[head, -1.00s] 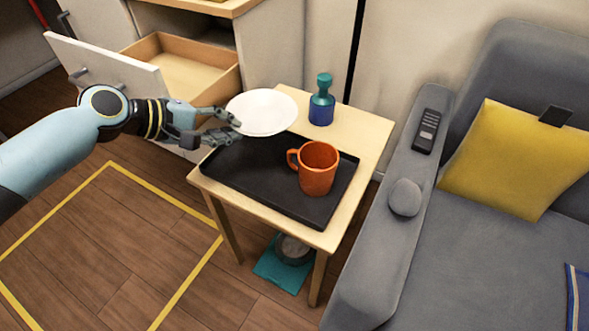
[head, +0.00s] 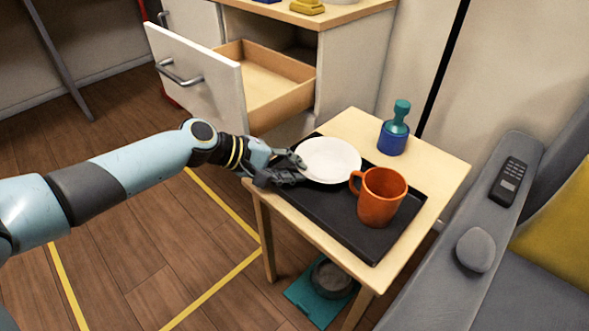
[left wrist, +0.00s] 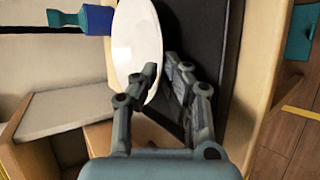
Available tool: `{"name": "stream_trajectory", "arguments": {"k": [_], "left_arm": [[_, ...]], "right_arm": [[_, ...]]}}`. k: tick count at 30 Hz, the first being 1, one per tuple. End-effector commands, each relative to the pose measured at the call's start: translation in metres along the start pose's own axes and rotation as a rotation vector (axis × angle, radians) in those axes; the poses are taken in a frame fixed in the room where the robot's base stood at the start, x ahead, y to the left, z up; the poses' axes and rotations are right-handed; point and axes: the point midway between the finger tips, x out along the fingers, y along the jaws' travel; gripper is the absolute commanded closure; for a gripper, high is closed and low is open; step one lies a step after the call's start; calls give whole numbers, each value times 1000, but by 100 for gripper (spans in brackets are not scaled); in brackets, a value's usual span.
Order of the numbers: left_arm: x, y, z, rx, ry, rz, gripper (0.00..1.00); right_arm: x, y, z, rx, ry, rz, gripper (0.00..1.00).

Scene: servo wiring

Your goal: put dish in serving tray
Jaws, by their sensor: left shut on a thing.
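The dish is a white plate (head: 329,160), over the back left part of the black serving tray (head: 352,237) in the head view. My left gripper (head: 292,168) is shut on the plate's left edge. In the left wrist view the plate (left wrist: 137,45) shows with its rim at the fingers (left wrist: 165,80), and the dark tray (left wrist: 197,35) lies beside and below it. I cannot tell whether the plate touches the tray floor. An orange mug (head: 377,199) stands upright on the tray, just right of the plate. My right gripper is not in view.
The tray lies on a small wooden side table (head: 432,170). A blue and teal bottle (head: 395,130) stands at its back. An open drawer (head: 265,85) is behind on the left. A grey sofa arm (head: 475,250) with a remote (head: 510,180) is at right.

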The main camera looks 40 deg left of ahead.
Motion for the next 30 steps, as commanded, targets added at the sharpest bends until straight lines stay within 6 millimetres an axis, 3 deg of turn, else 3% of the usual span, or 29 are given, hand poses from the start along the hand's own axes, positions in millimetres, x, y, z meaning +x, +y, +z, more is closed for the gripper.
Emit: {"name": "stream_trajectory", "arguments": {"k": [5, 6, 8, 17, 20, 25, 30], "left_arm": [[2, -2, -1, 0, 0, 1, 100], [1, -2, 0, 0, 0, 0, 90], [1, -2, 0, 0, 0, 0, 84], [-1, 2, 0, 1, 0, 1, 84], [-13, 2, 0, 2, 1, -1, 84], [-51, 2, 0, 4, 1, -5, 84], [-88, 1, 0, 4, 1, -5, 84]], "right_arm": [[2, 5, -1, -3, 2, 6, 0], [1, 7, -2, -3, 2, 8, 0], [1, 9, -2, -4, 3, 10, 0], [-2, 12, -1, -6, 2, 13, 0], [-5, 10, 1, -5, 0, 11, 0], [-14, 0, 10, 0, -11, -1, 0], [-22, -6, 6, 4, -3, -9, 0]]}}
